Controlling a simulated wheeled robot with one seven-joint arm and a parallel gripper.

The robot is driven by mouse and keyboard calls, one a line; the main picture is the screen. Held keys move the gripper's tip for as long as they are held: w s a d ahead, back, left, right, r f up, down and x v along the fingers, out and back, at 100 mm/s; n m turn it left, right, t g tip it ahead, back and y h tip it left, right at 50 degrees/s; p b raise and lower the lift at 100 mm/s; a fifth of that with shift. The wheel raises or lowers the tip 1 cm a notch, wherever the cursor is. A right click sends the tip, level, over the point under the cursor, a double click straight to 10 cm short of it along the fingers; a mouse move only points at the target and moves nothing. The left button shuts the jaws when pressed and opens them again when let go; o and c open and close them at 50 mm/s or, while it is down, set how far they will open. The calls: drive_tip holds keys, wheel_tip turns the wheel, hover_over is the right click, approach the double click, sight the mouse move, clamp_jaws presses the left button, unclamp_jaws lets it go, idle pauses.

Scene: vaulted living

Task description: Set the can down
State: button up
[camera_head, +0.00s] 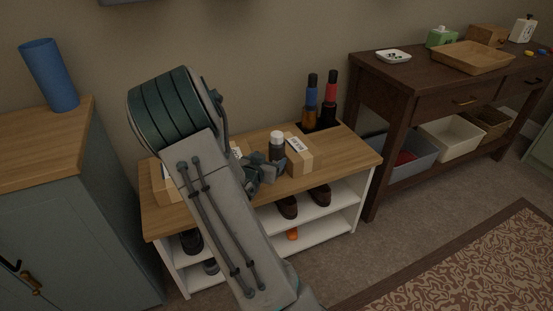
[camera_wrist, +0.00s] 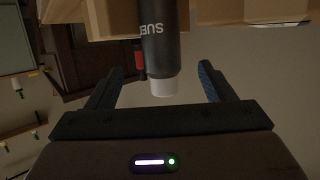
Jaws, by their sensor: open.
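The can (camera_head: 277,152), dark with a white cap, stands upright on the wooden top of the low bench (camera_head: 345,150), beside a cardboard box. In the wrist view the dark can (camera_wrist: 165,45) shows pale lettering, and its white cap lies toward my gripper, between the fingers. My gripper (camera_wrist: 160,78) is open, with a finger apart on each side of the can and clear gaps. In the head view my gripper (camera_head: 262,172) is partly hidden by my arm, close to the can. The can's base is partly hidden.
Cardboard boxes (camera_head: 299,157) flank the can closely. Two dark bottles, one with a blue band (camera_head: 311,100) and one with a red (camera_head: 329,100), stand at the bench's back right. Shoes (camera_head: 288,207) sit on the shelf below. The bench top's right end is clear.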

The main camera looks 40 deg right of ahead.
sight(279, 148)
drive_tip(key=b+x, duration=0.3)
drive_tip(key=x, duration=0.7)
drive_tip(key=shift+w+d+f, duration=0.1)
drive_tip(key=shift+w+d, duration=0.15)
drive_tip(key=c, duration=1.3)
